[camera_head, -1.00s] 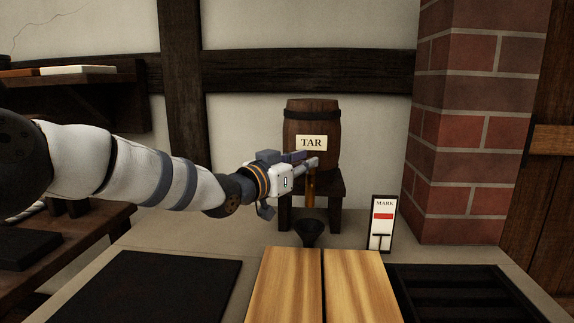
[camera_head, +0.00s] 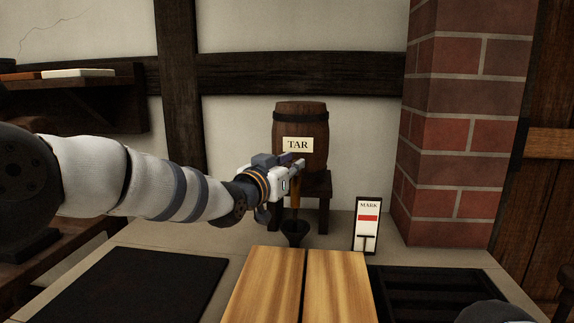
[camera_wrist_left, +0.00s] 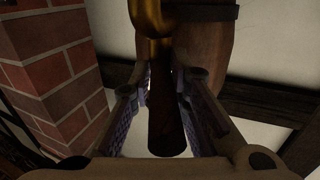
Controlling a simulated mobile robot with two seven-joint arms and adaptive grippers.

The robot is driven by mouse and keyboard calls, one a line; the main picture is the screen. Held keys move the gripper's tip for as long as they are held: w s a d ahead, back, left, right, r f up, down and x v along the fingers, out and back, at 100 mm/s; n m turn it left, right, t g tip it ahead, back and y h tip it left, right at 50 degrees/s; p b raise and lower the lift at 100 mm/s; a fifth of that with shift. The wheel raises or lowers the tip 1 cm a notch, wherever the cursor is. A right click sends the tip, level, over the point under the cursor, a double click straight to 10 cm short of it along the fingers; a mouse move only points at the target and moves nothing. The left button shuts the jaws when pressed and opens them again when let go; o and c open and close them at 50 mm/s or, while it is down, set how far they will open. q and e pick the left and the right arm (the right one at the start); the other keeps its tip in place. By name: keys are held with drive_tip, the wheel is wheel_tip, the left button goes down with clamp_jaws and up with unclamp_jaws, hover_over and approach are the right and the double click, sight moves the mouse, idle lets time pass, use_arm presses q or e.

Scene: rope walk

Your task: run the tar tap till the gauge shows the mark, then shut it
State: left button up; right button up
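The tar barrel (camera_head: 318,150) stands on a dark stand (camera_head: 321,186) with a TAR label. Its tap (camera_head: 295,190) hangs at the front above a black funnel (camera_head: 294,234); a narrow dark strip shows between them, and I cannot tell if it is tar running. My left gripper (camera_head: 298,166) is at the tap. In the left wrist view the brass tap body (camera_wrist_left: 152,18) is at the top, and a dark handle (camera_wrist_left: 167,130) lies between my fingers, with slits of light beside it. The gauge (camera_head: 367,226) has a red mark; its black bar sits below the mark.
Two pale wooden boards (camera_head: 268,295) lie at the front. A black mat (camera_head: 130,290) is left of them and a dark slotted tray (camera_head: 440,292) right. A brick pillar (camera_head: 455,140) rises behind the gauge. A grey part of mine shows at the lower right edge.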

use_arm(q)
drive_tip(key=o, duration=0.4)
drive_tip(key=v, duration=1.2)
